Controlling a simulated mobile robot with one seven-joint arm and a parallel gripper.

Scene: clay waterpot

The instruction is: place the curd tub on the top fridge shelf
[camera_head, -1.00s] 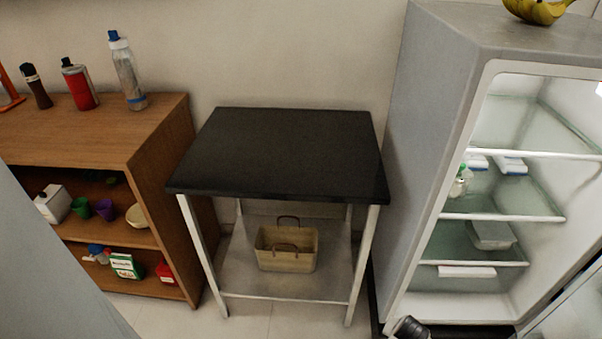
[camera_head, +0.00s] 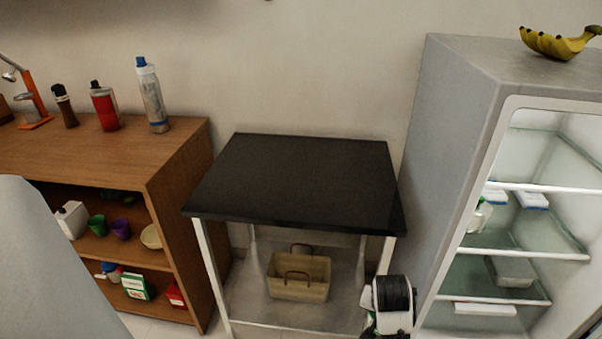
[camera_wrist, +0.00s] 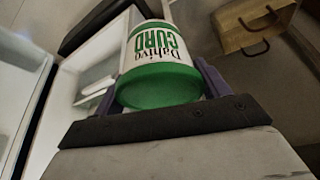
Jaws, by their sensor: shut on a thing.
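The curd tub (camera_wrist: 158,52), white with green lettering and a green end, shows large in the wrist view. My gripper (camera_wrist: 157,84) is shut on it, with one dark finger on each side. The open fridge (camera_head: 455,130) stands at the right of the head view. Its top shelf (camera_head: 552,188) is a glass plate with a white front edge, and I see nothing standing on its visible part. White and blue items (camera_head: 532,200) and a small bottle (camera_head: 480,216) show below that shelf. The tub cannot be made out clearly in the head view.
A black-topped table (camera_head: 300,180) stands left of the fridge, its top bare, with a basket (camera_head: 300,278) on its lower shelf. A wooden shelf unit (camera_head: 175,160) with bottles and cups is at the left. Bananas (camera_head: 560,44) lie on the fridge's top.

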